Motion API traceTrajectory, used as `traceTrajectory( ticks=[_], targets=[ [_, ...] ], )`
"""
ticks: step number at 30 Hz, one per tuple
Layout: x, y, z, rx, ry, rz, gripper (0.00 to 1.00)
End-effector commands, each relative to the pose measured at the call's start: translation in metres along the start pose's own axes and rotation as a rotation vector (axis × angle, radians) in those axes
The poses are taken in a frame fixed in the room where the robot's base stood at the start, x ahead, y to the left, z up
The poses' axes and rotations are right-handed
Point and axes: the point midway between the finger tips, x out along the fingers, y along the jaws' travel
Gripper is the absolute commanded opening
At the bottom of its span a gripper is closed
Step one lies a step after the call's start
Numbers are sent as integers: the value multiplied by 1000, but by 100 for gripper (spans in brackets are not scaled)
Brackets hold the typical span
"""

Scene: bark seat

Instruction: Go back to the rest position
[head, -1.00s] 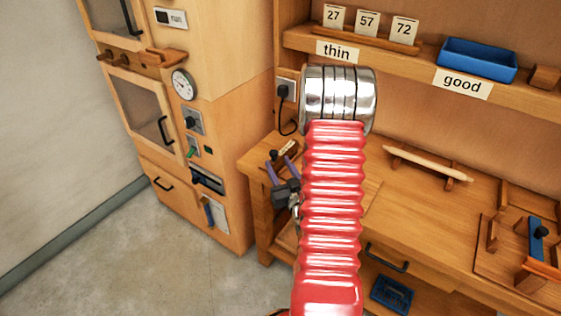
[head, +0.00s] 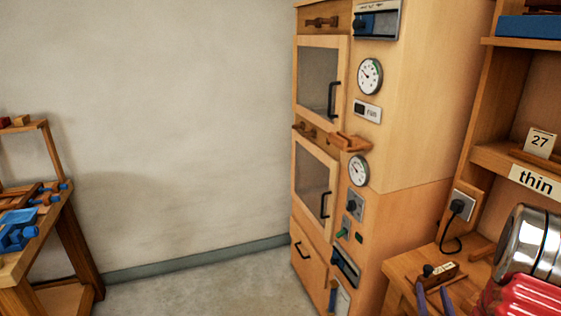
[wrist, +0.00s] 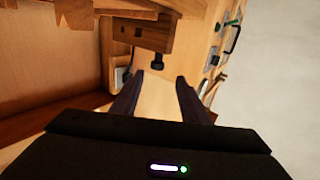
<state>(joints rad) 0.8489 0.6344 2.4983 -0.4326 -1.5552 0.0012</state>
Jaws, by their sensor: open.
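My gripper (head: 434,298) shows at the bottom right of the head view, its two purple fingers apart, with the lower part cut off by the frame edge. In the wrist view the fingers of my gripper (wrist: 158,80) stand open with nothing between them. A small wooden block with a black knob (head: 440,271) is on the bench just beyond the fingers in the head view. A wooden block with a black knob (wrist: 150,36) also shows ahead of the fingertips in the wrist view. My red arm sleeve and its silver collar fill the lower right corner.
A tall wooden cabinet (head: 415,120) with two windowed doors and dials stands right of centre. The bench (head: 400,268) and a shelf (head: 500,155) are at the right. Another bench with blue tools (head: 18,228) stands at the left. The floor (head: 220,295) between is clear.

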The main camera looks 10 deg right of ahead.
Motion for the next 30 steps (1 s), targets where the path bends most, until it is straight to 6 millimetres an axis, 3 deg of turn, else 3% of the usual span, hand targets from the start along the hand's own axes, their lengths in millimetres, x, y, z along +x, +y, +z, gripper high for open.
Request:
traceTrajectory(
  ticks=[5, 16, 23, 30],
  targets=[
    [10, -13, -9, -26, -42, -19, 41],
    [28, -63, -39, -107, -228, -67, 41],
    [23, -95, -61, -143, -340, -86, 41],
    [4, -128, -85, -169, -455, -108, 41]
  ],
)
